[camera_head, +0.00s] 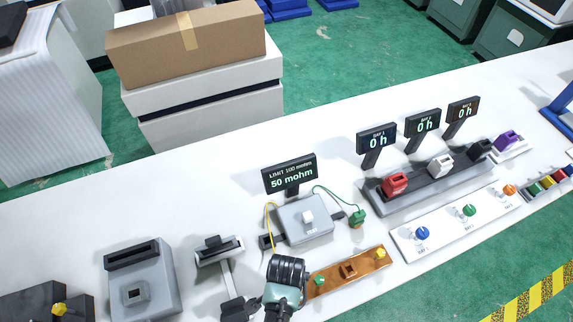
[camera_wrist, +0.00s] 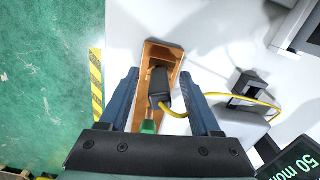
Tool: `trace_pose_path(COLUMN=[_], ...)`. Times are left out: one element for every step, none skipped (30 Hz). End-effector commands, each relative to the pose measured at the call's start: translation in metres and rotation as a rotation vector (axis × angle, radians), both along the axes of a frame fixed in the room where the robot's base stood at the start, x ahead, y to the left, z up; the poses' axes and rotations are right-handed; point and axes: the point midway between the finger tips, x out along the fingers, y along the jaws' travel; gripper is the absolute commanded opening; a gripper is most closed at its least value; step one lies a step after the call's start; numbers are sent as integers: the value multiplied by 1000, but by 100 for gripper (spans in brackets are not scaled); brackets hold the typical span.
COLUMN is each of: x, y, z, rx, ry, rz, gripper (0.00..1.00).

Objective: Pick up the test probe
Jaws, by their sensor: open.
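The test probe, a black block with a yellow cable, lies between my fingers in the wrist view (camera_wrist: 160,88). My gripper (camera_wrist: 160,76) is open, one blue-grey finger on each side, with a visible gap to the probe on both sides. The probe appears over the orange-brown bar (camera_wrist: 172,56), close to a green piece (camera_wrist: 148,127); whether it touches the bar I cannot tell. In the head view my arm hides the probe and my fingers. The yellow cable (camera_head: 268,216) there runs from the grey meter (camera_head: 292,229), whose display (camera_head: 289,177) reads 50 mohm.
A black holder (camera_wrist: 250,86) stands right of the bar. In the head view, a green clip (camera_head: 357,218) on a green cable is right of the meter. A white strip (camera_head: 443,238) with coloured knobs and a dock with red, white and black modules lie farther right.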

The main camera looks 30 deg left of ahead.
Motion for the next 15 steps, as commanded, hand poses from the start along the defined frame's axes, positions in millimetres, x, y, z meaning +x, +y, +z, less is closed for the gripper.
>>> trace_pose_path(x=[0,0,0,0,0,0,0,0,0,0,0,0,0,0,0], y=[0,0,0,0,0,0,0,0,0,0,0,0,0,0,0], z=[0,0,0,0,0,0,0,0,0,0,0,0,0,0,0], rx=[0,-1,-1,-1,-1,-1,-1,-1,-1,-1,-1,-1,-1,-1,-1], ry=[0,-1,-1,-1,-1,-1,-1,-1,-1,-1,-1,-1,-1,-1,-1], rz=[0,0,0,0,0,0,0,0,0,0,0,0,0,0,0], gripper=[64,64,64,62,57,50,44,39,32,26,21,14,8,3,0])
